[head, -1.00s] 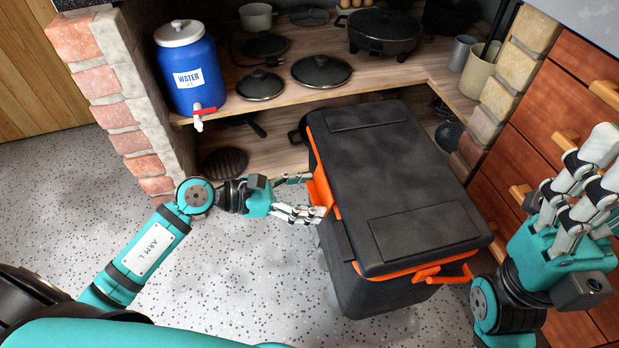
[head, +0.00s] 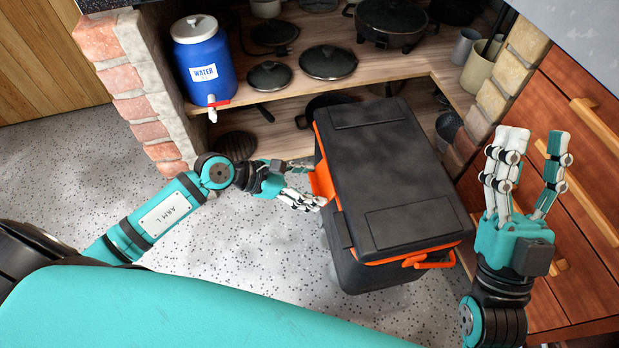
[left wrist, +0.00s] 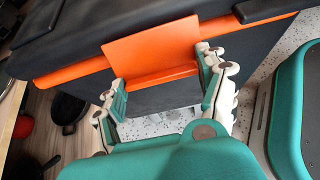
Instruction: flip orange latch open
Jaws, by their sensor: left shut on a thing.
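A black cooler box (head: 395,180) with an orange rim stands on the floor with its lid down. The orange latch (head: 323,184) is on its left side; in the left wrist view the latch (left wrist: 152,52) is a wide flap with its lower edge sticking out. My left gripper (head: 306,183) is at the latch, and in the left wrist view its fingers (left wrist: 160,75) are at both ends of the flap, shut on it. My right gripper (head: 532,170) is raised right of the cooler, fingers spread and empty.
An orange handle (head: 428,260) is on the cooler's front end. Behind are wooden shelves (head: 295,98) with a blue water jug (head: 203,60) and pans. Brick pillars stand left and right; wooden drawers (head: 575,130) are at the right. The speckled floor (head: 75,180) is clear at left.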

